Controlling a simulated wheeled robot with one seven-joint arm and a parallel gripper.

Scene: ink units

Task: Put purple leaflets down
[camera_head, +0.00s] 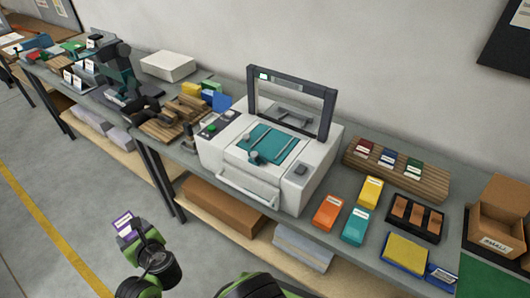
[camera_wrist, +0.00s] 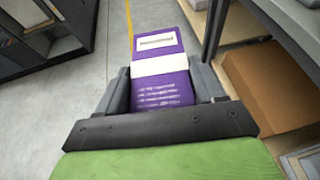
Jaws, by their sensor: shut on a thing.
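The purple leaflets (camera_wrist: 162,92) are a purple bundle with a white band and a white label, held between the two dark fingers of my gripper (camera_wrist: 165,88). In the head view the leaflets (camera_head: 123,222) show at the lower left, above the floor and in front of the table. My gripper (camera_head: 139,228) is shut on them there, apart from the tabletop. The far side of the bundle is hidden.
A white machine (camera_head: 268,160) with a raised dark frame stands mid-table. Orange (camera_head: 328,212), teal (camera_head: 355,226) and yellow (camera_head: 370,192) packs, a dark tray (camera_head: 414,238) and a cardboard box (camera_head: 500,218) lie right. A cardboard box (camera_wrist: 262,85) sits on the lower shelf.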

